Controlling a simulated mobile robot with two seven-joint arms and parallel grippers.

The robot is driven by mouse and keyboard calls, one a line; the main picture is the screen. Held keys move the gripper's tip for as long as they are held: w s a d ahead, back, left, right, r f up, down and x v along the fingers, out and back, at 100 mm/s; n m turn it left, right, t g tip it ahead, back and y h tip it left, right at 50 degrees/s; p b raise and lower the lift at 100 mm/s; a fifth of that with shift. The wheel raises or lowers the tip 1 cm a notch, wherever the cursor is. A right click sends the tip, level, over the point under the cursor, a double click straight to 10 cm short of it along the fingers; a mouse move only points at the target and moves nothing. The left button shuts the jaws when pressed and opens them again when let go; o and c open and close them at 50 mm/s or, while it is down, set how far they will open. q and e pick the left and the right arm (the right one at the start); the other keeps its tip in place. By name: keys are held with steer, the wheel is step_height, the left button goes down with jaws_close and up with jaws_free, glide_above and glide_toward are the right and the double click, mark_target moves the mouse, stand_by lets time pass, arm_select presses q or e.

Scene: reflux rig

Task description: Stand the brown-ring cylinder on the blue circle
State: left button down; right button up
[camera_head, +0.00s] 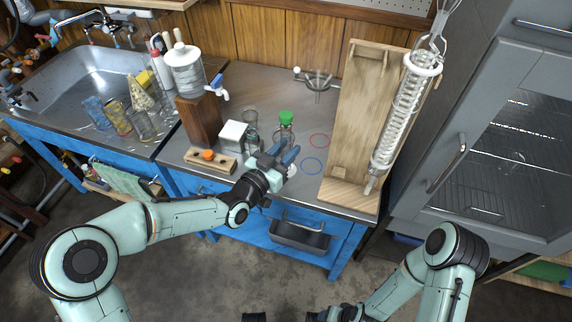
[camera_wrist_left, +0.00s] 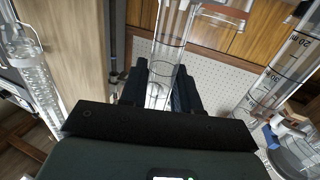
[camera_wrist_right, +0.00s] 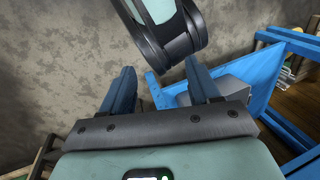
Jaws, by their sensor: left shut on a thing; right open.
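My left gripper (camera_head: 284,158) is shut on a clear graduated cylinder (camera_wrist_left: 170,45), above the bench's front edge. The left wrist view looks upside down, with the cylinder between the fingers. I cannot make out a brown ring on it. In the head view the gripper largely hides it. The blue circle (camera_head: 312,166) is bare on the bench, just right of the left gripper. A red circle (camera_head: 320,140) lies behind it. A second graduated cylinder (camera_wrist_left: 282,78) shows at right in the left wrist view. My right gripper (camera_wrist_right: 160,88) is open and empty, low over the floor.
A green-capped glass vessel (camera_head: 287,132) stands behind the left gripper. A white box (camera_head: 233,135) and a wooden block with an orange knob (camera_head: 209,159) are left. The wooden condenser stand (camera_head: 342,150) is close right of the circles.

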arm_select(q)
step_height(320, 180, down, 5)
steer(key=shift+r+b, duration=0.15)
steer(key=shift+b, duration=0.35)
steer(key=shift+f, duration=0.4)
steer(key=shift+r, duration=0.1)
arm_select(e)
steer(key=shift+w+d+f+t, duration=0.15)
steer(key=shift+w+d+f, duration=0.1)
steer(key=shift+w+f, duration=0.25)
steer(key=shift+w+d+f+t, duration=0.15)
steer(key=shift+w+d+f, duration=0.1)
steer(key=shift+w, duration=0.3)
steer(key=shift+f, duration=0.1)
arm_select(q)
steer(key=shift+f, duration=0.2)
steer(key=c, duration=0.8)
jaws_free()
arm_select(e)
steer(key=shift+w+d+f, duration=0.1)
steer(key=shift+w+d, duration=0.05)
steer(key=shift+w, duration=0.1)
